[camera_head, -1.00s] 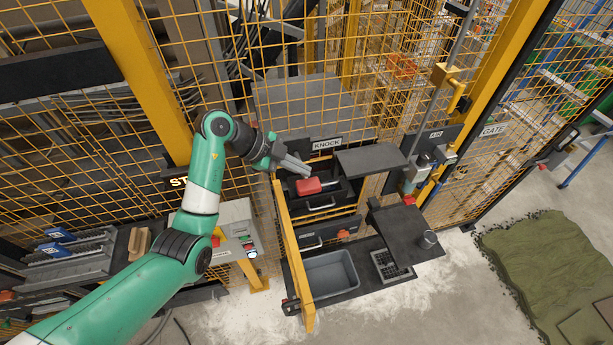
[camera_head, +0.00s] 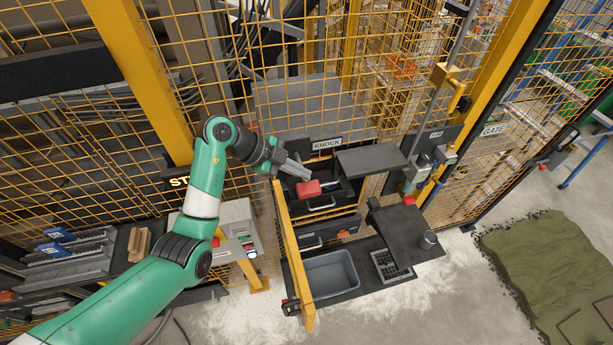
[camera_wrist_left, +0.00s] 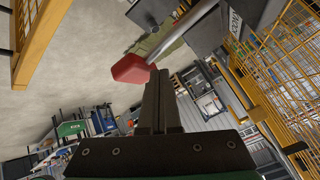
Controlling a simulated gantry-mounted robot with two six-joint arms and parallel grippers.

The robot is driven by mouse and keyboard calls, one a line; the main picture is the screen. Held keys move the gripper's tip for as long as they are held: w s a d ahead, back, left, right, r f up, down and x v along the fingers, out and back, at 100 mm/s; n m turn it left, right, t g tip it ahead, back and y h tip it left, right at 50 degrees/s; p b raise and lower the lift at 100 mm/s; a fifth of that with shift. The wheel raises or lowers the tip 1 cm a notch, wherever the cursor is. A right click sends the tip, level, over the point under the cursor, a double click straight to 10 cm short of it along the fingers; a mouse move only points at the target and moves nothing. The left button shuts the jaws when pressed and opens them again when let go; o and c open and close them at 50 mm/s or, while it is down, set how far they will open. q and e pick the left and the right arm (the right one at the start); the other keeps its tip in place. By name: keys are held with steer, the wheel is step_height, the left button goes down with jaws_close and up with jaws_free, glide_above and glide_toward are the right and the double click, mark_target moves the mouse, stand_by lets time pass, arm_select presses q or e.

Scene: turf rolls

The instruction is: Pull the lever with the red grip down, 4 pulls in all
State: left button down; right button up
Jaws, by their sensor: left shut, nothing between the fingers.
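The lever's red grip (camera_head: 308,188) shows in the head view below the KNOCK sign, on a short metal rod that runs right toward the dark housing. My left gripper (camera_head: 306,172) is shut and empty, its fingers just above the red grip. In the left wrist view the red grip (camera_wrist_left: 132,70) lies just beyond and left of the closed fingertips (camera_wrist_left: 160,72), with the metal rod (camera_wrist_left: 195,40) running up to the right. I cannot tell whether the fingers touch the grip. My right gripper is not in view.
The KNOCK sign (camera_head: 327,143) is behind the lever. A yellow post (camera_head: 292,255) stands left of it, and a dark shelf (camera_head: 370,161) is to its right. A grey bin (camera_head: 332,274) sits below. Yellow mesh fencing (camera_head: 60,140) surrounds the station.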

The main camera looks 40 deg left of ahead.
arm_select(q)
steer(key=shift+s+d+f, duration=0.15)
steer(key=shift+d+f, duration=0.05)
steer(key=shift+f, duration=0.95)
steer(key=shift+s+d+f, duration=0.1)
steer(key=shift+d+f, duration=0.1)
steer(key=shift+f, duration=0.95)
stand_by(1.9)
steer(key=shift+r, duration=1.1)
steer(key=shift+w+a+r, duration=0.1)
steer(key=shift+a+r, duration=0.1)
steer(key=shift+r, duration=0.95)
steer(key=shift+w+a+r, duration=0.1)
steer(key=shift+a+r, duration=0.1)
steer(key=shift+r, duration=0.9)
step_height(320, 180, up, 5)
glide_above(303, 186)
steer(key=w+a, duration=0.2)
steer(key=shift+s+a, duration=0.15)
steer(key=shift+s, duration=0.05)
